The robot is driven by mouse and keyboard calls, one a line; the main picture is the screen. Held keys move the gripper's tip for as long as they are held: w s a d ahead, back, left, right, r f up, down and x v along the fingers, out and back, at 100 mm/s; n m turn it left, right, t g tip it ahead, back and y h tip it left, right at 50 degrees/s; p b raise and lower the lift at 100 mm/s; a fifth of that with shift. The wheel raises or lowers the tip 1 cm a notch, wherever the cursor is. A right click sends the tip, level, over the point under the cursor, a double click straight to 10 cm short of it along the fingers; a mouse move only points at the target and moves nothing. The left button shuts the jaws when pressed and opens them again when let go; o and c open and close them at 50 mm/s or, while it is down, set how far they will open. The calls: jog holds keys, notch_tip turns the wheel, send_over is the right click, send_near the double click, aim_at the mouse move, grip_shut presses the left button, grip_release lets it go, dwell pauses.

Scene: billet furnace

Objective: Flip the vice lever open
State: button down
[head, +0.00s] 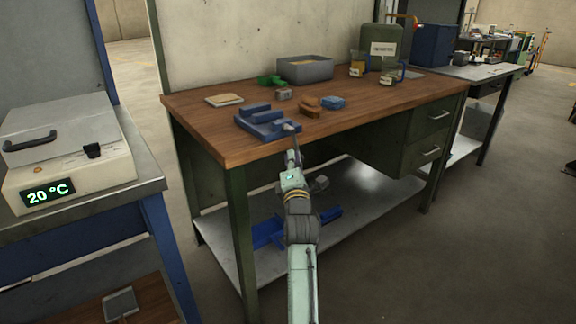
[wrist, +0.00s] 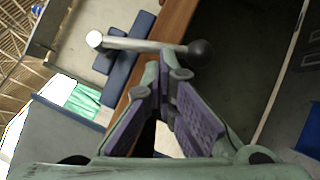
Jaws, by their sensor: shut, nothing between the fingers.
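The blue vice (head: 266,124) sits at the front edge of the wooden workbench. Its pale lever (head: 289,128) shows at the vice's right end. In the wrist view the lever (wrist: 145,44) is a grey bar with a whitish left end and a dark ball at its right end, beyond the bench edge. The blue vice body (wrist: 125,70) shows behind it. My gripper (head: 292,154) is in front of the bench edge, just below the lever. In the wrist view my gripper (wrist: 160,64) is shut and empty, its tips close to the bar; I cannot tell whether they touch.
The workbench (head: 225,145) also holds a grey bin (head: 305,68), a green part (head: 271,81), brown blocks (head: 308,106), a blue item (head: 333,103), jars and a green canister (head: 382,45). A heater box (head: 70,150) stands at left. Floor is free at right.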

jog(key=shift+w+d+r+n+g+y+b, duration=0.15)
jog(key=shift+w+d+r+n+y+b, duration=0.6)
jog(key=shift+n+y+b, duration=2.2)
jog(key=shift+w+d+r+n+g+y+b, duration=0.1)
jog(key=shift+w+d+r+n+y+b, duration=0.65)
jog(key=shift+n+b, duration=3.6)
jog(key=shift+w+d+r+n+g+y+b, duration=0.2)
jog(key=shift+w+d+n+y+b, duration=0.95)
jog(key=shift+n+y+b, duration=2.4)
jog(key=shift+s+d+h+b, duration=0.4)
jog(key=shift+h+b, duration=0.1)
jog(key=shift+h, duration=0.05)
jog(key=shift+f, duration=0.1)
